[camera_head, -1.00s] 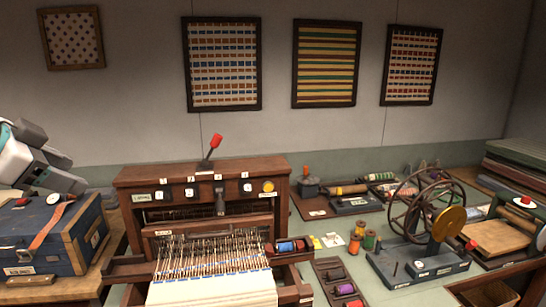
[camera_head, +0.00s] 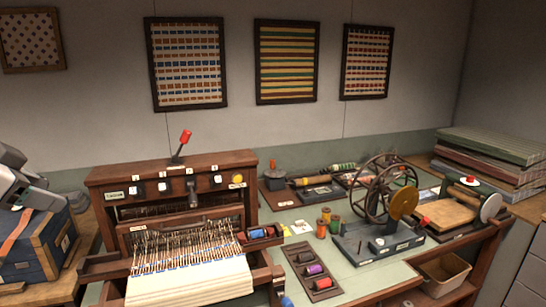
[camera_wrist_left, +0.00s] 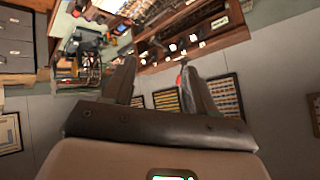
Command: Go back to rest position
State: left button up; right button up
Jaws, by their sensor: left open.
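My left gripper (camera_head: 40,196) shows at the far left of the head view, grey, in front of or above the blue case; its distance from the case is hard to tell. In the left wrist view its two dark fingers (camera_wrist_left: 158,80) stand wide apart with nothing between them. My right gripper is not in view. The wooden loom (camera_head: 165,172), with a red-knobbed lever (camera_head: 184,140) and pale threads, stands right of my left gripper.
The blue case (camera_head: 40,250) with an orange strap is close to my left gripper. A spinning wheel device (camera_head: 380,238), thread spools and a dark spool tray (camera_head: 314,282) crowd the bench right of the loom. Boards (camera_head: 490,150) are stacked at the right. Framed textiles (camera_head: 187,62) hang on the wall.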

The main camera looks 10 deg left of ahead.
pick_arm(q)
jog(key=w+d+f+n+g+h, duration=0.1)
jog(key=w+f, duration=0.4)
jog(key=f, duration=0.4)
jog(key=w+d+f+n+g, duration=0.1)
jog(key=w+d+f, duration=0.1)
jog(key=w+f, duration=0.55)
jog(key=d+f+n+g+h, duration=0.1)
jog(key=d+f, duration=0.4)
jog(key=f, duration=0.6)
jog(key=d+f+n+g+h, duration=0.1)
jog(key=d+f, duration=0.4)
jog(key=f, duration=0.7)
jog(key=s+d+f+n+g, duration=0.1)
jog(key=s+d+f, duration=0.4)
jog(key=d+f, duration=0.25)
jog(key=s+d+f+g, duration=0.2)
jog(key=s+d+f, duration=0.3)
jog(key=f, duration=0.4)
jog(key=s+d+f, duration=0.2)
jog(key=s+d, duration=0.1)
jog(key=s, duration=0.2)
jog(key=s+d+f+n+g, duration=0.1)
jog(key=s+d+f, duration=0.1)
jog(key=s, duration=0.3)
jog(key=s+d+f+g+h+b, duration=0.1)
jog(key=s+d+f, duration=0.2)
jog(key=s+d, duration=0.1)
jog(key=shift+s+d+n, duration=0.4)
jog(key=shift+s, duration=0.3)
